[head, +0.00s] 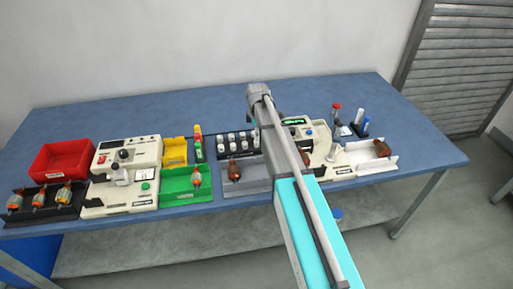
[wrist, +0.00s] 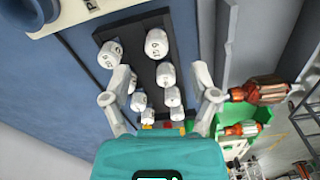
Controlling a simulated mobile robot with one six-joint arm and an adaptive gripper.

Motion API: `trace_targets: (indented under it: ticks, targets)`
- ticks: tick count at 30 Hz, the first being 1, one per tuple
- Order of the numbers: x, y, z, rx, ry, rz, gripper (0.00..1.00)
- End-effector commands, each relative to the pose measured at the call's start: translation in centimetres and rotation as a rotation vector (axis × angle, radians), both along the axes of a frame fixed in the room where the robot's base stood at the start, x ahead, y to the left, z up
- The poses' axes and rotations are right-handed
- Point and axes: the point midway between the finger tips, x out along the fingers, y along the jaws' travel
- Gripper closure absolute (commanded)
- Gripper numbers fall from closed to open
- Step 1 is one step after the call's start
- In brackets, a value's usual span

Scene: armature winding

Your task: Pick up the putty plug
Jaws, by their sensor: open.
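I cannot pick out a putty plug with certainty in either view. In the wrist view my gripper (wrist: 162,82) is open, with its two fingers spread above a black rack (wrist: 143,52) of several white, numbered cylinders (wrist: 157,44). Nothing shows held between the fingers, though the cylinders lie behind the gap. In the head view the rack of white-topped cylinders (head: 232,141) stands at mid-table, just left of my arm. My arm reaches over the table there and hides part of what lies behind and under it.
Left are a red bin (head: 62,158), a black tray of armatures (head: 45,206), a cream machine (head: 125,178), a yellow bin (head: 174,152) and a green tray (head: 184,184). Right are another cream machine (head: 322,145) and a white tray (head: 365,160). The table's far strip (head: 160,112) is clear.

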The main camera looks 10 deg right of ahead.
Motion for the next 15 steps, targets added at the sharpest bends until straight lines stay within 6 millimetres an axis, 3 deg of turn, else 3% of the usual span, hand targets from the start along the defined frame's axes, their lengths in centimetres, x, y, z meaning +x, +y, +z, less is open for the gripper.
trace_targets:
  ticks: [15]
  targets:
    - [0.1, 0.0, -1.0, 0.000, 0.000, 0.000, 0.24]
